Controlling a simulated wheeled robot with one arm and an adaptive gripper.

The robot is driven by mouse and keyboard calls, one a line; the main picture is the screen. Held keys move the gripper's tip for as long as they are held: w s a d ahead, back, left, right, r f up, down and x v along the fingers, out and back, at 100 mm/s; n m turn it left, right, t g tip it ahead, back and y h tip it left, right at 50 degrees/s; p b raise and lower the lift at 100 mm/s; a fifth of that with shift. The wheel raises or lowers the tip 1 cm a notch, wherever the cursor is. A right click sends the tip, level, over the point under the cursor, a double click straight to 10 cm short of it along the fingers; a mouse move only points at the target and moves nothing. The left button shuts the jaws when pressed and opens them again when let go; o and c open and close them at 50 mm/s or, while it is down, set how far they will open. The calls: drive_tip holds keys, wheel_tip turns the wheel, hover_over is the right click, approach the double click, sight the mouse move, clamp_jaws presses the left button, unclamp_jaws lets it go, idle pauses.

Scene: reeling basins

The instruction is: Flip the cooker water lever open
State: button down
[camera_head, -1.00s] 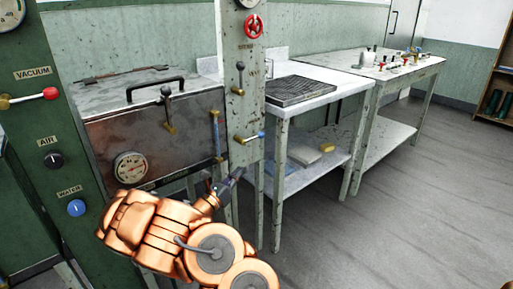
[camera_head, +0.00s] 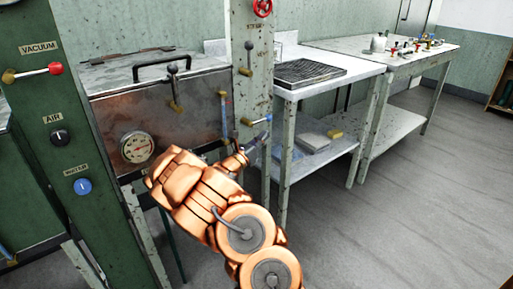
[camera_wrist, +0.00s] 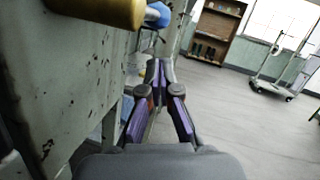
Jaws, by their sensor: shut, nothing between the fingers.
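The water lever (camera_head: 257,121) is a brass valve body with a short handle ending in a blue tip, on the worn pale post beside the cooker (camera_head: 187,103). Its handle points right, roughly level. In the wrist view the brass body (camera_wrist: 108,10) and the blue tip (camera_wrist: 158,14) show at the top, close to the camera. My gripper (camera_head: 263,138) is just below the blue tip in the head view, with its fingers pointing up and right. In the wrist view my gripper (camera_wrist: 158,68) has its fingers together and empty, below the blue tip. I cannot tell whether it touches the handle.
A green panel (camera_head: 45,110) with a blue water knob (camera_head: 82,186) stands at left. A table (camera_head: 325,85) stands behind the post. Open floor (camera_head: 400,230) lies to the right.

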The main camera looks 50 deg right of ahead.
drive_tip(key=shift+w+d+r, duration=0.15)
drive_tip(key=shift+d+r, duration=0.25)
drive_tip(key=shift+r, duration=0.3)
drive_tip(key=shift+w+d+r, duration=0.15)
drive_tip(key=shift+d+r, duration=0.25)
drive_tip(key=shift+r, duration=0.25)
